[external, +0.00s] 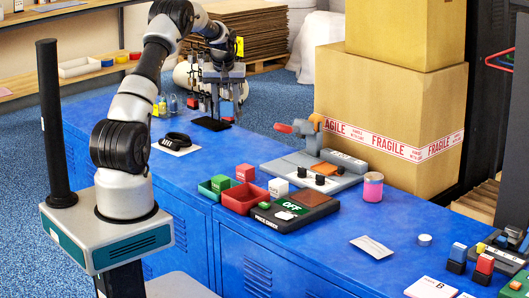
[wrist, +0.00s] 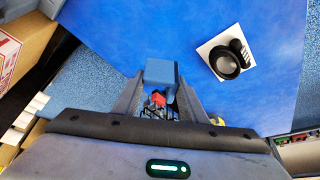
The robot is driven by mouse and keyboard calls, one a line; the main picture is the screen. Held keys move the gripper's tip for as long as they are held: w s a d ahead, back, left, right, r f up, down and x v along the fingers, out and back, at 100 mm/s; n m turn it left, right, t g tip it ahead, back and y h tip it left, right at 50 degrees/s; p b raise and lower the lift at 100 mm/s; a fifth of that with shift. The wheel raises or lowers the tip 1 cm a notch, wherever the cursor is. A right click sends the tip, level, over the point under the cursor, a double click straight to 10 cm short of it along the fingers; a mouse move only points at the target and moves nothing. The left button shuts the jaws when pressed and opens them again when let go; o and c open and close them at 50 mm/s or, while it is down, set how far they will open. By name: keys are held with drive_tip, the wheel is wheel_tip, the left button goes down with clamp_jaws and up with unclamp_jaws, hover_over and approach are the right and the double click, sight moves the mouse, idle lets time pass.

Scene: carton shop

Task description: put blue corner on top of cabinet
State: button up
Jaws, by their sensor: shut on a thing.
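My gripper (external: 222,98) is at the far end of the blue cabinet (external: 330,224), pointing down. Its fingers are shut on a small blue corner (wrist: 160,72), which shows between the fingertips in the wrist view. In the external view a small blue patch (external: 227,108) shows between the fingers, partly hidden by them. Something red (wrist: 158,98) shows just behind the blue piece in the wrist view; I cannot tell if they touch. The cabinet top (wrist: 150,25) fills much of the wrist view.
A black round item on a white card (wrist: 231,58) lies near my gripper. Red and green trays (external: 245,198), a clamp tool (external: 300,128) and a pink-banded jar (external: 373,186) stand on the cabinet. Large cartons (external: 390,110) stand behind it. Bare blue surface lies between the groups.

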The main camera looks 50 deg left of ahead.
wheel_tip(320, 180, down, 12)
drive_tip(key=shift+b, duration=1.2)
drive_tip(key=shift+f, duration=0.2)
drive_tip(key=o, duration=1)
drive_tip(key=shift+r, duration=0.1)
